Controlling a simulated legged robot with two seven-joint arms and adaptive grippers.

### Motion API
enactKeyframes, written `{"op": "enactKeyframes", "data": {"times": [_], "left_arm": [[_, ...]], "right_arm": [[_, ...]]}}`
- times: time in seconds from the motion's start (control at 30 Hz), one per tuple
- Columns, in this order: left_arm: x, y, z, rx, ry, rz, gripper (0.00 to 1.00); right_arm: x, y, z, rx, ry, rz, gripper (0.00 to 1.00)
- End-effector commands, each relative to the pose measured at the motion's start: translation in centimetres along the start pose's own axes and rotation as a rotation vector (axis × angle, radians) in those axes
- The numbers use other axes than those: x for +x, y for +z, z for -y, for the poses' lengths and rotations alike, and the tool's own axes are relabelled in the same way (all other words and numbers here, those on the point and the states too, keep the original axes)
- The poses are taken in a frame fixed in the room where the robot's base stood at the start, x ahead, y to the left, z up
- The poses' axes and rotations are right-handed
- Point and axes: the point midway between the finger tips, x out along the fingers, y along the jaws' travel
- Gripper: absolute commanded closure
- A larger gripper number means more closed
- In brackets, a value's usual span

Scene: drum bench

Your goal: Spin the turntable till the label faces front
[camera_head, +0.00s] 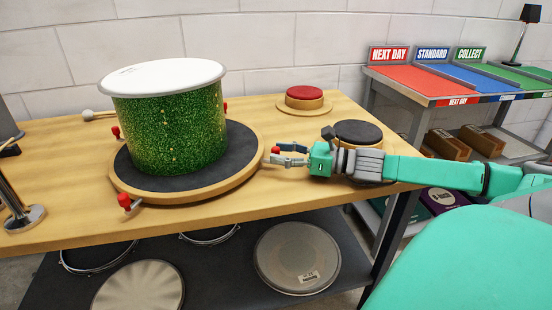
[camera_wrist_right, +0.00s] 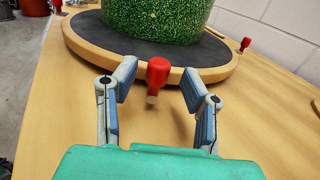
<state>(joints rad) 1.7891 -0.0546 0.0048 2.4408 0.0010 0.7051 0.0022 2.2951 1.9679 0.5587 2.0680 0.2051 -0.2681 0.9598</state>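A round turntable (camera_head: 240,160) with a wooden rim and dark top sits on the bench. A green sparkly drum (camera_head: 170,130) with a white head stands upright on it. I cannot make out a label on the drum's visible side. Red-tipped pegs stick out around the rim, one at the front (camera_head: 125,200). My right gripper (camera_head: 286,154) is at the turntable's right edge, open. In the right wrist view its fingers stand apart on both sides of a red peg (camera_wrist_right: 157,70), with gaps visible on each side. My left gripper is not in view.
A mallet (camera_head: 98,115) lies behind the drum at left, and a metal stand (camera_head: 22,215) is at the left edge. A red-topped pad (camera_head: 304,93) and a dark-topped pad (camera_head: 358,132) are right of the turntable. A shelf with coloured lanes (camera_head: 410,80) stands at right.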

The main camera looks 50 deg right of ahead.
Motion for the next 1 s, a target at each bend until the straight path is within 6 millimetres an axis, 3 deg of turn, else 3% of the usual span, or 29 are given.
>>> {"op": "enactKeyframes", "data": {"times": [0.2, 0.5, 0.6, 0.63, 0.83, 1.0], "left_arm": [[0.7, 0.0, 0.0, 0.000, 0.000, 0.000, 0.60], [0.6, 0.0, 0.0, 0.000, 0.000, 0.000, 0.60], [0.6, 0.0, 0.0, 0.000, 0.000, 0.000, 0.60], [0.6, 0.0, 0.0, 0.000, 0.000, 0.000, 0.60], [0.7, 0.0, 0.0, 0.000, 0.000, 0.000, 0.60], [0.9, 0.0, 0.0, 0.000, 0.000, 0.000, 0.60]], "right_arm": [[1.2, 0.1, 0.0, -0.002, 0.000, 0.000, 0.61], [1.3, 0.1, 0.0, 0.000, 0.000, 0.000, 0.61], [1.3, 0.1, 0.0, 0.000, 0.000, 0.000, 0.96], [1.3, 0.0, 0.0, 0.000, 0.000, 0.000, 1.00], [1.3, 0.0, 0.4, -0.002, -0.001, -0.002, 1.00], [1.5, -0.1, 3.0, -0.002, -0.002, -0.003, 1.00]]}}
